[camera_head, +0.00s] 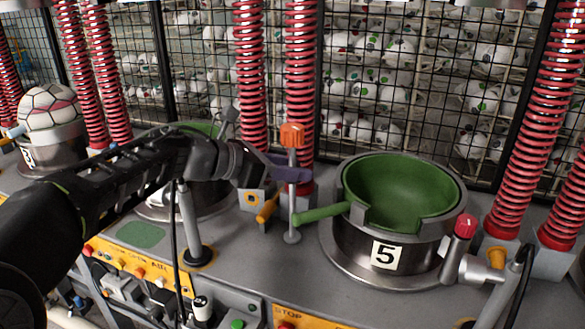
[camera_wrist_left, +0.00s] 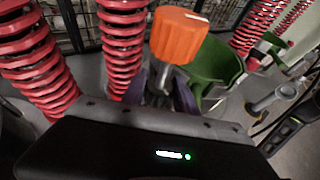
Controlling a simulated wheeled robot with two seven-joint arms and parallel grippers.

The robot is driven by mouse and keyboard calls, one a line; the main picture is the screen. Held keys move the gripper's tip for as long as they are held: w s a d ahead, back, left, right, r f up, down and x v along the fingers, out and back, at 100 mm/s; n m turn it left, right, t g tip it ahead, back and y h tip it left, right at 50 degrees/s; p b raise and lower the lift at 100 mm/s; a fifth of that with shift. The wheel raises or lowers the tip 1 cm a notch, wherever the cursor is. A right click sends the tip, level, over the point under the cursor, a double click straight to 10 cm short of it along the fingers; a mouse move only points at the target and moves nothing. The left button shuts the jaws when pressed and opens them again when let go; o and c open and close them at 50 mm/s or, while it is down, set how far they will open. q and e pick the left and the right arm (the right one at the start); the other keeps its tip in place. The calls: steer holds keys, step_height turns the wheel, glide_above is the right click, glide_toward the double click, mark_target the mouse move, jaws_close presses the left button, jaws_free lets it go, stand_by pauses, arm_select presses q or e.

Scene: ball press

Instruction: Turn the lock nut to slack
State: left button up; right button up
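An orange knob (camera_head: 292,134), which looks like the lock nut, tops a thin upright grey post (camera_head: 292,205) left of the green bowl. In the left wrist view the knob (camera_wrist_left: 180,35) is close and large, with a pale mark on its top. My left gripper (camera_head: 291,172) reaches in from the left, its purple fingers at the post just below the knob. In the wrist view the fingers (camera_wrist_left: 185,97) lie on either side below the knob, which partly hides them and the post. I cannot tell whether they touch the post. My right gripper is not in view.
The green bowl (camera_head: 400,188) sits in a metal ring marked 5, with a green arm (camera_head: 322,213) reaching toward the post. Red springs (camera_head: 300,80) and a wire cage of balls stand behind. A red-capped lever (camera_head: 465,226) is at the right.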

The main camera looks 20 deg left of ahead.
arm_select(q)
jaws_close()
